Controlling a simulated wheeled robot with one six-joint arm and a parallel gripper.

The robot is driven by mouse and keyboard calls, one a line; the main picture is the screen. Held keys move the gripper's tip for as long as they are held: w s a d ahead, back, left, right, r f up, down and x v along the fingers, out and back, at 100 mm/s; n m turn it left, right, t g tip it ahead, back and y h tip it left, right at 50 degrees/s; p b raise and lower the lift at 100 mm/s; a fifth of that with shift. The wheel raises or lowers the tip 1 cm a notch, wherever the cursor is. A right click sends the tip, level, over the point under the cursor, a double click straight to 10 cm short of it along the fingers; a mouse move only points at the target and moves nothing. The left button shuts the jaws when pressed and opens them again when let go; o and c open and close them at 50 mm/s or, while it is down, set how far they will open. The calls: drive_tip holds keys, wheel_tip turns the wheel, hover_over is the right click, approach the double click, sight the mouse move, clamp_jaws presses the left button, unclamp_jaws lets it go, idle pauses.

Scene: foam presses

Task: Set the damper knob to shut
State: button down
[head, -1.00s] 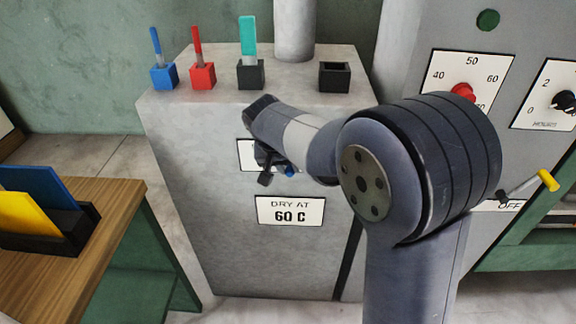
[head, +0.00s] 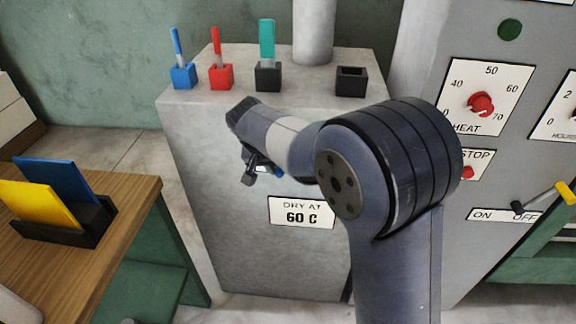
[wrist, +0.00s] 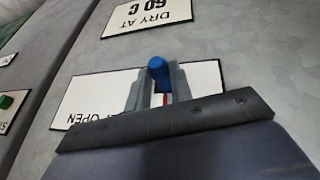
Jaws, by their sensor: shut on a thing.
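The blue damper knob (wrist: 157,66) stands between the two grey fingers of my gripper (wrist: 158,80) in the wrist view. The fingers are shut on it. Behind them is a white plate (wrist: 207,77), upside down in this view, with the word OPEN readable at its left. Its other lettering is hidden by the gripper. A thin red mark shows between the fingers. In the head view my gripper (head: 262,168) is at the cabinet front, above the DRY AT 60 C sign (head: 302,212). Only a bit of the blue knob (head: 279,173) shows there, and the knob's setting cannot be read.
The grey cabinet (head: 200,140) carries blue, red and teal tags in holders and an empty black holder (head: 351,81) on top. Right is a panel with a red HEAT knob (head: 481,104) and an ON/OFF lever (head: 545,198). A wooden table (head: 60,270) stands left.

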drive_tip(key=shift+a, duration=0.15)
drive_tip(key=c, duration=1.3)
unclamp_jaws()
drive_tip(key=shift+a, duration=0.1)
drive_tip(key=shift+o, duration=0.2)
drive_tip(key=v, duration=1)
drive_tip(key=shift+s+r+p, duration=0.2)
drive_tip(key=shift+r+p, duration=0.15)
drive_tip(key=shift+p, duration=0.05)
drive_tip(key=b+x, duration=0.1)
drive_tip(key=x, duration=1)
drive_tip(key=shift+d, duration=0.65)
